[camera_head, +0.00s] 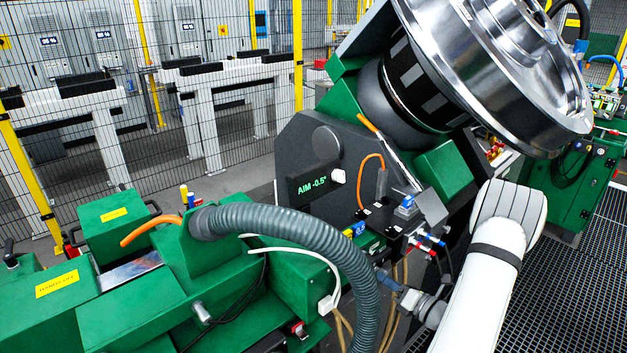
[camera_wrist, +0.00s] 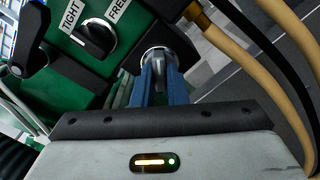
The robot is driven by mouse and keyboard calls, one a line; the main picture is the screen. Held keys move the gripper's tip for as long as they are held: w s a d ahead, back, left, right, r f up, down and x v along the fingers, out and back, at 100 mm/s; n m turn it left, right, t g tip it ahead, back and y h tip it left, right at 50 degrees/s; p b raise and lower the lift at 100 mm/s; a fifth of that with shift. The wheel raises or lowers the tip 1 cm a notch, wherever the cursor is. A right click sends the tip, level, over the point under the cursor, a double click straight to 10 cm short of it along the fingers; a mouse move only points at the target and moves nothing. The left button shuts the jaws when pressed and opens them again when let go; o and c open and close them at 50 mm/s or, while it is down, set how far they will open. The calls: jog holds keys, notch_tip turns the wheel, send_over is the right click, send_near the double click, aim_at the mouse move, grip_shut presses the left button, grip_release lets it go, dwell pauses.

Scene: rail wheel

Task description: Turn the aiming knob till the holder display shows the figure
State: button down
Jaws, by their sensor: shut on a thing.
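The holder display (camera_head: 313,184) is a dark panel on the grey housing and reads "AIM -0.5°" in green. In the wrist view a round silver knob (camera_wrist: 157,55), which I take for the aiming knob, sits on the machine's side. My gripper (camera_wrist: 164,82) has its two blue fingers closed on the knob, one on each side. The fingers hide part of the knob, and I see no scale on it. In the head view my gripper (camera_head: 388,282) is low beside the green machine, and the knob cannot be made out there.
A black switch (camera_wrist: 95,38) labelled TIGHT and FREE and a black lever (camera_wrist: 28,40) are left of the knob. Tan hoses (camera_wrist: 245,70) run close on the right. A large steel wheel (camera_head: 500,60) and a grey corrugated hose (camera_head: 300,235) stand near my arm.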

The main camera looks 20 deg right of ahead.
jog(key=shift+m, duration=0.4)
jog(key=shift+r+m+p, duration=0.1)
jog(key=shift+m+p, duration=1)
jog(key=shift+p, duration=0.15)
jog(key=c, duration=1.3)
grip_release()
jog(key=v, duration=0.7)
